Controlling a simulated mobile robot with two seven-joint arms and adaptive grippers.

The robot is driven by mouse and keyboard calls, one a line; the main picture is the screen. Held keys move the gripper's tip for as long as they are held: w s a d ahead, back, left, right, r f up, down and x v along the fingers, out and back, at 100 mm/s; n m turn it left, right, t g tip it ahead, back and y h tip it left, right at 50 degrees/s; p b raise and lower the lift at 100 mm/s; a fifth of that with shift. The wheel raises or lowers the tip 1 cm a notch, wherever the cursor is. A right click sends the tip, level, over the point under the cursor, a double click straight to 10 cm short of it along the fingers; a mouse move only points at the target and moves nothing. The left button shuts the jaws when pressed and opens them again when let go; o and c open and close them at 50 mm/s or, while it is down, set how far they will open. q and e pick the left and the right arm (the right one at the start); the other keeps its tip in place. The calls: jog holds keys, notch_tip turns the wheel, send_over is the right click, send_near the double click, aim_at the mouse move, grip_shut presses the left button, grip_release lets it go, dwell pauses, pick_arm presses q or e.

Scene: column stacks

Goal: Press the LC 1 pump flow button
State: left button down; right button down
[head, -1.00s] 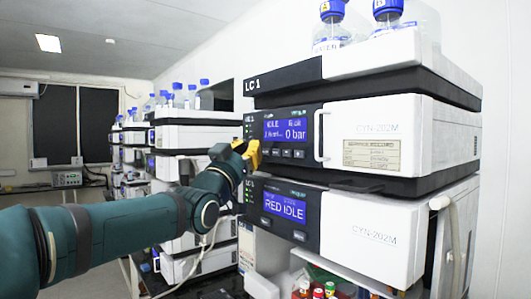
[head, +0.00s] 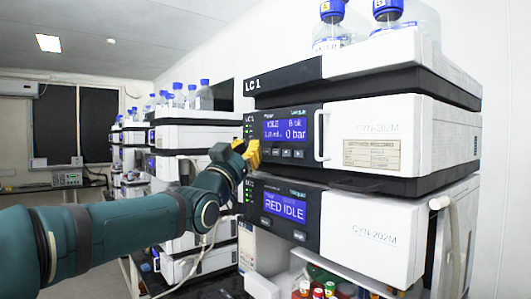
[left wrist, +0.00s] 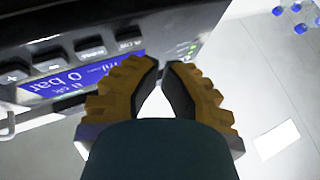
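The LC 1 pump (head: 292,132) is the upper module with a blue screen reading IDLE and 0 bar. A row of small dark buttons (head: 287,153) lies under its screen; in the left wrist view the panel is upside down, with the buttons (left wrist: 90,46) above the screen (left wrist: 75,78). My left gripper (head: 253,152) has yellow fingers at the panel's left edge. In the left wrist view its fingertips (left wrist: 162,64) nearly meet, with nothing visible between them. Contact with the panel cannot be told. My right gripper is not in view.
A second module (head: 285,207) reading RED IDLE sits below the pump. A white handle (head: 320,135) sticks out right of the buttons. Blue-capped bottles (head: 330,30) stand on top. More instrument stacks (head: 195,135) stand behind my left arm.

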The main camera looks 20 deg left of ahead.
pick_arm(q)
jog(key=shift+w+d, duration=0.1)
jog(key=shift+w, duration=0.05)
jog(key=shift+w+d, duration=0.15)
jog(key=shift+w, duration=0.1)
jog(key=shift+w+d, duration=0.2)
jog(key=shift+w, duration=0.15)
dwell(0.7)
jog(key=shift+s+b, duration=0.1)
jog(key=shift+b, duration=0.25)
jog(key=shift+s+a+b, duration=0.35)
jog(key=shift+s+b, duration=0.15)
jog(key=shift+s+a, duration=0.1)
jog(key=shift+s, duration=0.05)
